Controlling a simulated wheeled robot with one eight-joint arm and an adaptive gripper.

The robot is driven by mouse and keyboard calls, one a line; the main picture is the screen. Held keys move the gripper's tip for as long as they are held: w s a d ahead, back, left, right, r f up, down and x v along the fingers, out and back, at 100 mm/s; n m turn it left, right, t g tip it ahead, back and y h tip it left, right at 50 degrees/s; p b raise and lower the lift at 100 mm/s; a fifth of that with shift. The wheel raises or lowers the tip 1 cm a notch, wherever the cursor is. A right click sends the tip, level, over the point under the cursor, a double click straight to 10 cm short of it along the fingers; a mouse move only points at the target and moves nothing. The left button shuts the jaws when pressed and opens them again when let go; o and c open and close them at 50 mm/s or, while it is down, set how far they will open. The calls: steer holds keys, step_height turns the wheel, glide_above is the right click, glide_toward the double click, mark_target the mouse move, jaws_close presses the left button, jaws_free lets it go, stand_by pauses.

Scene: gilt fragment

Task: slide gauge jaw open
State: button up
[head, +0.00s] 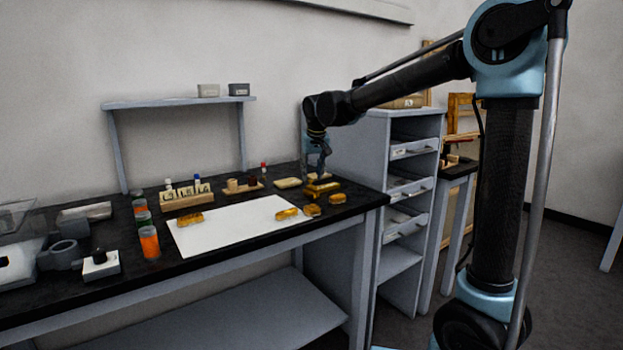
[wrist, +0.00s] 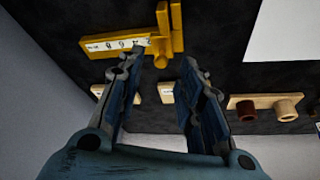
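The gauge (head: 323,188) is a yellow-gold tool lying on the dark bench top near its right end. In the wrist view the gauge (wrist: 122,43) has a white scale strip with black numerals and two upright yellow jaws (wrist: 164,25) close together. A small round yellow knob (wrist: 160,62) sits at the lower end of the jaws. My gripper (wrist: 160,63) is open, its two blue-grey fingers spread with the knob between their tips in the picture. Nothing is held. In the head view my gripper (head: 319,175) points down just above the gauge; contact cannot be told.
A white sheet (head: 235,230) with gold fragments (head: 190,219) lies left of the gauge. More fragments (head: 312,210) lie in front. A wooden rack (head: 187,197), small blocks and orange-labelled jars (head: 149,243) stand farther left. A grey drawer cabinet (head: 385,130) stands behind right.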

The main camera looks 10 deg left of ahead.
mark_target(314, 188)
steer(key=shift+x, duration=1.25)
steer(key=shift+c, duration=0.3)
jaws_close()
